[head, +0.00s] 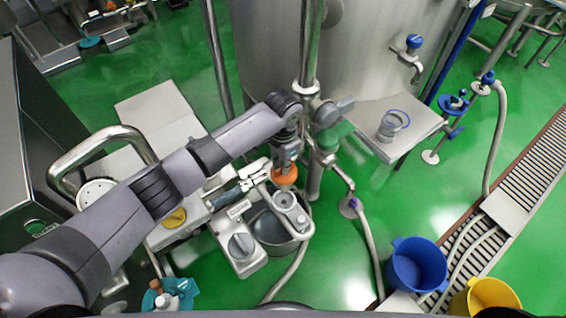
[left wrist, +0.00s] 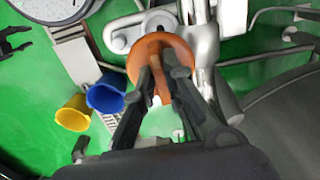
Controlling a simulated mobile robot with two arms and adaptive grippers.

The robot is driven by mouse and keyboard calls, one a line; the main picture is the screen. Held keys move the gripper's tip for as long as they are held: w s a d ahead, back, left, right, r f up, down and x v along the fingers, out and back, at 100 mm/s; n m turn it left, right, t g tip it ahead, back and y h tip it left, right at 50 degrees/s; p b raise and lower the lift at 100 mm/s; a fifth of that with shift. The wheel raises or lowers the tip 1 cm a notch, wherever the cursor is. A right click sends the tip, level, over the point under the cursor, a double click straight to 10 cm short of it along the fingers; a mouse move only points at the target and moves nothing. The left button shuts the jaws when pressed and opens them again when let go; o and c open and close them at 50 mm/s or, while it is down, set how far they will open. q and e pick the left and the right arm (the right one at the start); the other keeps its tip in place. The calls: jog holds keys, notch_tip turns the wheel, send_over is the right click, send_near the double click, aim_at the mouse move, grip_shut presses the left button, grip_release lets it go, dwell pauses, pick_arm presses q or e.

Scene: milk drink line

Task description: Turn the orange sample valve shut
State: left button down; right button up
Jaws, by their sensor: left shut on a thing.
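The orange sample valve (head: 284,176) is a round orange handwheel on the pipework in front of the big steel tank. It also shows in the left wrist view (left wrist: 143,67), with an orange bar across its middle. My left gripper (head: 287,160) comes down on it from above. In the left wrist view my left gripper (left wrist: 165,82) has its dark fingers shut on the valve's orange bar. The fingertips partly hide the bar, and I cannot tell how far the valve is turned. My right gripper is not in view.
The steel tank (head: 270,50) stands behind the valve. A grey pot (head: 268,228) is below it, beside a grey device (head: 240,246). A blue bucket (head: 417,264) and a yellow bucket (head: 485,297) stand near the floor drain (head: 535,165). Green floor is open at right.

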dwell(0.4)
pick_arm(q)
jog(key=c, duration=1.7)
grip_release()
jog(key=shift+o, duration=0.2)
notch_tip(320, 180, up, 12)
